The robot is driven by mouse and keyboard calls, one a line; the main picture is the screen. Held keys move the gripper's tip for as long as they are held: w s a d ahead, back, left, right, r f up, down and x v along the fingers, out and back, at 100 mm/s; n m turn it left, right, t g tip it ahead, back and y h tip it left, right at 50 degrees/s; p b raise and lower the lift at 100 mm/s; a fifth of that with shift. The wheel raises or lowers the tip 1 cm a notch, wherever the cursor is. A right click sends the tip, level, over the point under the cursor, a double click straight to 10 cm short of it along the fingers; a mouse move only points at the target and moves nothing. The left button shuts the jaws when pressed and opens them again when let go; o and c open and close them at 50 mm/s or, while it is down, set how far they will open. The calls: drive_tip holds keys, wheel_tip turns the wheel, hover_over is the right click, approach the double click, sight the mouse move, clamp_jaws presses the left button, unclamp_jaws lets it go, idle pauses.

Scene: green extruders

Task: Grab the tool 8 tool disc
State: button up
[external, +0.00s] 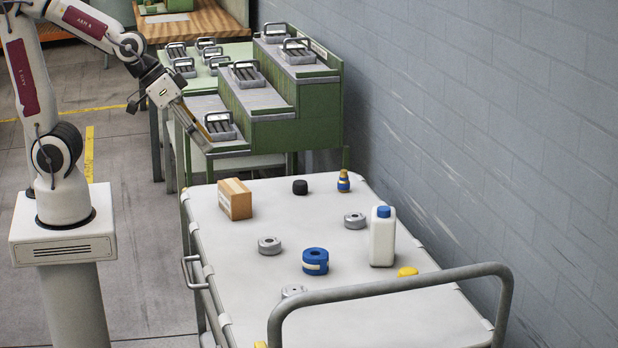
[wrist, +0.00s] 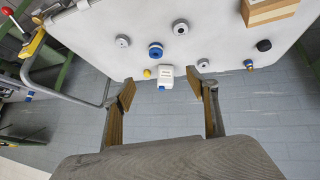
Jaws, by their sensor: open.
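Several grey metal discs lie apart on the white cart top; I cannot read any label to tell which is tool 8. In the external view one is left of centre (external: 269,245), one is near the bottle (external: 354,219), and one is toward the front (external: 293,290). In the wrist view they show at upper left (wrist: 122,41), top centre (wrist: 180,26) and near the right finger (wrist: 203,64). My gripper (external: 203,140) is open and empty, raised by the green stepped rack beyond the cart. Its fingers (wrist: 162,88) point toward the cart in the wrist view.
The cart (external: 330,200) also bears a cardboard box (external: 235,199), blue ring (external: 315,261), white bottle (external: 383,240), yellow item (external: 407,272), black knob (external: 300,187) and small blue-orange bottle (external: 344,181). The stepped rack (external: 290,133) holds grey trays. A grey wall (external: 480,120) borders the right.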

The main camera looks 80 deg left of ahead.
drive_tip(key=w+d+f+h, duration=0.1)
drive_tip(key=w+d+f, duration=0.45)
drive_tip(key=d, duration=0.25)
drive_tip(key=m+t+y, duration=0.1)
drive_tip(key=t, duration=0.4)
approach(289, 289)
drive_tip(key=shift+w+d+f, duration=0.1)
drive_tip(key=shift+w+f, duration=0.05)
drive_tip(key=shift+w, duration=0.85)
drive_tip(key=shift+s+d+f, duration=0.1)
drive_tip(key=shift+s+f, duration=0.1)
drive_tip(key=shift+f, duration=0.15)
drive_tip(key=shift+w, duration=0.1)
drive_tip(key=shift+x, duration=1.25)
drive_tip(key=shift+x, duration=2.6)
